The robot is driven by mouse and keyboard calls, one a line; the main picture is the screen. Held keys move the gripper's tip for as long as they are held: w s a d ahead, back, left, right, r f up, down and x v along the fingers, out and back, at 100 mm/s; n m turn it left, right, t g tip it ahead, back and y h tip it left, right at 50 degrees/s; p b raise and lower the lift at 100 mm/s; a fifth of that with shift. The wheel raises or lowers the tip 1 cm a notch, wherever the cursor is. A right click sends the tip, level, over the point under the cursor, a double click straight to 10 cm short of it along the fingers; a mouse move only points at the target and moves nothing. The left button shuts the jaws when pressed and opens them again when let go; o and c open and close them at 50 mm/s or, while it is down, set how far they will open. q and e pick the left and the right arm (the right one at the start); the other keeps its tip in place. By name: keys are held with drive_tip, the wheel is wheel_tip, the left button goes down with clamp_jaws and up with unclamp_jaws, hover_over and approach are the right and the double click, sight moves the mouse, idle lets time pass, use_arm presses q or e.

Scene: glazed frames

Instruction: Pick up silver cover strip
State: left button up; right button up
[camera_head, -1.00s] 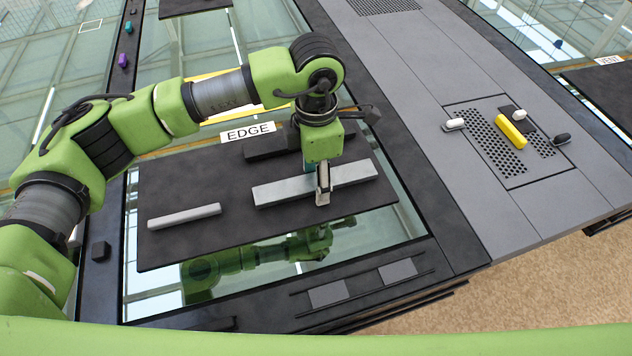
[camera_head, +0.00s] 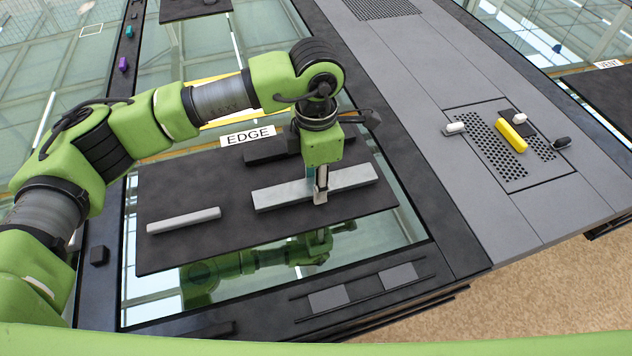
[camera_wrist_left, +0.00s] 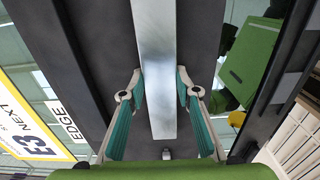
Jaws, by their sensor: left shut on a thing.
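The silver cover strip (camera_head: 275,194) is a long, flat pale metal bar on a dark panel (camera_head: 240,230). My left gripper (camera_head: 320,196) points down over its middle and is shut across its width. In the left wrist view the strip (camera_wrist_left: 157,60) runs lengthwise between the two teal-padded fingers (camera_wrist_left: 160,95), one on each side. I cannot tell whether the strip is raised off the panel. My right gripper is in no view.
A smaller, rounded grey bar (camera_head: 183,221) lies left on the panel. A dark bar (camera_head: 270,151) lies behind the strip near the EDGE label (camera_head: 247,136). Reflective glass (camera_head: 380,230) surrounds the panel. A perforated plate (camera_head: 495,150) with a yellow block (camera_head: 512,137) is at right.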

use_arm(q)
drive_tip(key=shift+r, duration=0.1)
drive_tip(key=shift+r+p, duration=0.3)
drive_tip(key=shift+p, duration=0.4)
drive_tip(key=shift+w+r+b, duration=0.1)
drive_tip(key=shift+r+b, duration=0.3)
drive_tip(key=s+d+r+b, duration=0.5)
drive_tip(key=s+d+r, duration=0.1)
drive_tip(key=s+r, duration=0.6)
drive_tip(key=shift+s, duration=0.45)
drive_tip(key=shift+o, duration=0.7)
